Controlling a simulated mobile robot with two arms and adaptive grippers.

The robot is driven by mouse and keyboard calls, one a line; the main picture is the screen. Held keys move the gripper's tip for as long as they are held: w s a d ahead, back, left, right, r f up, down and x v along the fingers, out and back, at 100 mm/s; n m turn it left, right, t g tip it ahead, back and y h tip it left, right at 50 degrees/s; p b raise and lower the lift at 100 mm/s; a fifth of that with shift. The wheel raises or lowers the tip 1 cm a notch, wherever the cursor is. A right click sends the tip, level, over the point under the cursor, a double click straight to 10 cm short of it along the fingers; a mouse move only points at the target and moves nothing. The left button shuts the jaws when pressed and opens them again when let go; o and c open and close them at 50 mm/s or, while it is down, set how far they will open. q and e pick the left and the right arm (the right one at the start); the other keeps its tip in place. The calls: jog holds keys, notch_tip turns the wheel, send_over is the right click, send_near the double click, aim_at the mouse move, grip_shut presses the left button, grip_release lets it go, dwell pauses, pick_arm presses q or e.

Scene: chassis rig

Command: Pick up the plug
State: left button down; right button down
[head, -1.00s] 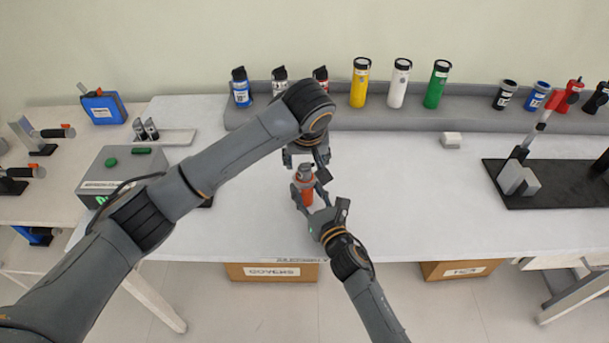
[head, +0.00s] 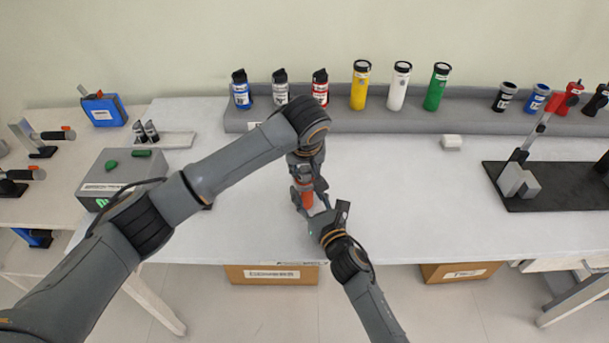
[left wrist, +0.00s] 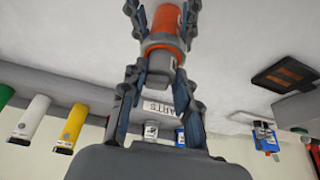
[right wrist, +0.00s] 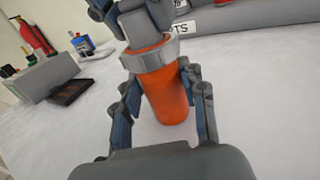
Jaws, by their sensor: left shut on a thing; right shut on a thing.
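My right gripper (right wrist: 163,97) is shut around the orange body from the front right. A grey block-like piece, which looks like the plug (left wrist: 161,63), sits at the collar end of the cylinder. My left gripper (head: 308,186) points down from above and is shut on this grey piece. In the head view the grippers hide most of the plug. I cannot tell whether the plug is seated in the cylinder or separate from it.
A grey rack (head: 420,121) with several coloured canisters runs along the back. A black stand (head: 540,201) is at the right, and a grey box with green buttons (head: 117,176) at the left. The middle right is clear.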

aim_at(305, 171)
pick_arm(q)
jog(key=shift+r, duration=0.15)
notch_tip(305, 171, up, 10)
dwell(0.3)
pick_arm(e)
jog(key=c, duration=0.7)
grip_release()
jog(key=v, duration=1.2)
